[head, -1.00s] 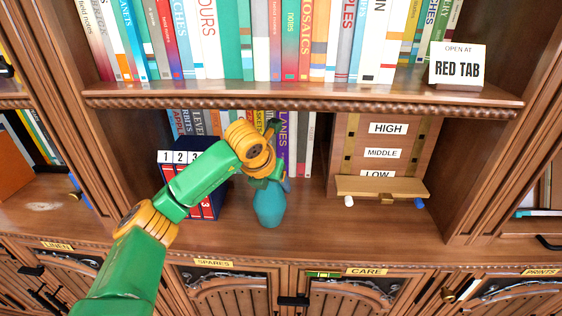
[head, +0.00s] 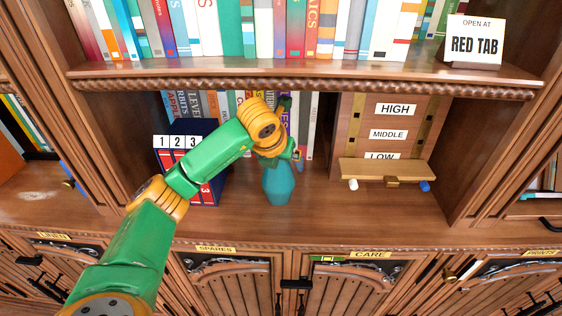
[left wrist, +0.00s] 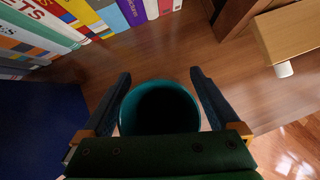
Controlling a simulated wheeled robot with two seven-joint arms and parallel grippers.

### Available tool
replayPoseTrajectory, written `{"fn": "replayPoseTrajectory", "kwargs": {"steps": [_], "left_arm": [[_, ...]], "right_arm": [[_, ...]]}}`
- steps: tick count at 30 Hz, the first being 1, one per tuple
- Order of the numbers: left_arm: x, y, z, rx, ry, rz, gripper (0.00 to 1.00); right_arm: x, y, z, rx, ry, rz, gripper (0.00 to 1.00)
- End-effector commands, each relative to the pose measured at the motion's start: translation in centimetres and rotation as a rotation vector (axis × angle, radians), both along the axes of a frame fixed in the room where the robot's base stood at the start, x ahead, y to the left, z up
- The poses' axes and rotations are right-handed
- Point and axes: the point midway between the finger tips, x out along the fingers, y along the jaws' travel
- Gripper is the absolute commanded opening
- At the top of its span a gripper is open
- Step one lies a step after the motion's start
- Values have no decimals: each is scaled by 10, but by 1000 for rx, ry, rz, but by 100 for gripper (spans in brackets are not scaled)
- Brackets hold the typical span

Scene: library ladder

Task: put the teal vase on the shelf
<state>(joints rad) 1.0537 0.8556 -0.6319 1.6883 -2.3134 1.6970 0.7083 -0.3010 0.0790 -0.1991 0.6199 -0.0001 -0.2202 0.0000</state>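The teal vase (head: 279,187) appears upright on the wooden ledge (head: 320,215) of the lower bay, right of the blue box with number tabs. My left gripper (head: 285,158) is at the top of the vase, and my arm hides part of it in the head view. In the left wrist view the round, dark mouth of the vase (left wrist: 160,88) lies between the two fingers (left wrist: 160,78). Narrow gaps show between the fingers and the vase, so the gripper looks open around it. My right gripper is not in view.
The upper shelf (head: 300,78) holds books and a RED TAB sign (head: 474,42). A wooden rack marked HIGH, MIDDLE and LOW (head: 388,135) stands to the right. The number-tab box (head: 208,190) is close left. Books stand behind the vase.

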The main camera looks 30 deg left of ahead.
Motion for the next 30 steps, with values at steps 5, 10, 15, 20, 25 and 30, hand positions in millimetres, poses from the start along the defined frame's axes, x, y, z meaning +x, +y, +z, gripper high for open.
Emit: {"fn": "replayPoseTrajectory", "kwargs": {"steps": [5,10,15,20,25,30], "left_arm": [[0,0,-1,0,3,1,95],[-3,-1,8,1,-2,0,95],[-32,-8,9,5,-1,-1,95],[-67,-18,10,3,-3,-3,95],[-102,-27,13,6,-1,-1,95],[-121,-33,15,2,0,0,95]], "right_arm": [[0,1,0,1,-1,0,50],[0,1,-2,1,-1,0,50],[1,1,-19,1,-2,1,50],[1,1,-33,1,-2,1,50],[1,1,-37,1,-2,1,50],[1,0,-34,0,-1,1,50]]}}
